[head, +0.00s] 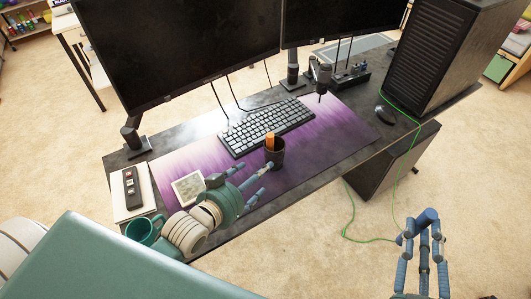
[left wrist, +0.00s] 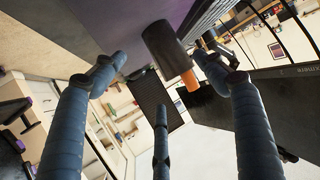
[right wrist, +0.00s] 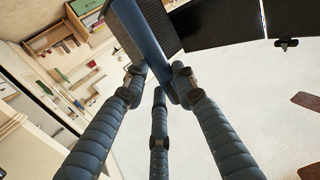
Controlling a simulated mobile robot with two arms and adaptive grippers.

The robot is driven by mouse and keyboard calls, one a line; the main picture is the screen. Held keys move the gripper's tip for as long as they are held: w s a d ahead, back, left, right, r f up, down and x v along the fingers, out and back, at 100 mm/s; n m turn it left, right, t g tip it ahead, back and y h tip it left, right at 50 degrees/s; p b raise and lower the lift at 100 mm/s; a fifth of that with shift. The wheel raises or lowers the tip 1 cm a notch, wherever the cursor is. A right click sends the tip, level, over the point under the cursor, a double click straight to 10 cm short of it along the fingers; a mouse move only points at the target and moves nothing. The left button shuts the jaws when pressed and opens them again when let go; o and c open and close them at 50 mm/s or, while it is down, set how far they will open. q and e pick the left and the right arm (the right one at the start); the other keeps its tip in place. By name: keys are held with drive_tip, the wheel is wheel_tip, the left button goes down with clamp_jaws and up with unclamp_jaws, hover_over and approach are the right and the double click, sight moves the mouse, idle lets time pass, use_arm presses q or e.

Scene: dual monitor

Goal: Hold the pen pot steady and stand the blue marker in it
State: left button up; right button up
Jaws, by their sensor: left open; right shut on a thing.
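The dark pen pot (head: 276,157) stands upright on the purple desk mat with an orange item in it. My left gripper (head: 263,179) is open just in front of the pot, with no clear contact. In the left wrist view the pot (left wrist: 162,45) shows ahead between the spread fingers (left wrist: 160,66). My right gripper (head: 423,236) is off the desk's front edge at the lower right. In the right wrist view it is shut on a blue bar, the blue marker (right wrist: 155,48). In the head view the marker is hard to separate from the blue fingers.
A keyboard (head: 267,127) lies behind the pot. A green mug (head: 142,231), a white-framed card (head: 187,188) and a remote (head: 131,187) are at the left. A mouse (head: 384,115) and computer tower (head: 433,60) are at the right. The mat (head: 330,140) right of the pot is clear.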

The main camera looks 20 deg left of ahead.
sight(273, 160)
use_arm(q)
drive_tip(key=shift+w, duration=0.6)
use_arm(e)
drive_tip(key=shift+w, duration=0.45)
use_arm(q)
drive_tip(key=x, duration=0.9)
drive_tip(key=shift+w+d+r, duration=0.1)
drive_tip(key=shift+d, duration=0.05)
drive_tip(key=shift+w+d, duration=0.15)
drive_tip(key=shift+w, duration=0.25)
drive_tip(key=shift+w+f, duration=0.2)
drive_tip(key=shift+f, duration=0.05)
use_arm(e)
drive_tip(key=shift+s+r, duration=0.35)
drive_tip(key=shift+s, duration=0.3)
use_arm(q)
drive_tip(key=shift+c, duration=0.2)
drive_tip(key=c, duration=0.8)
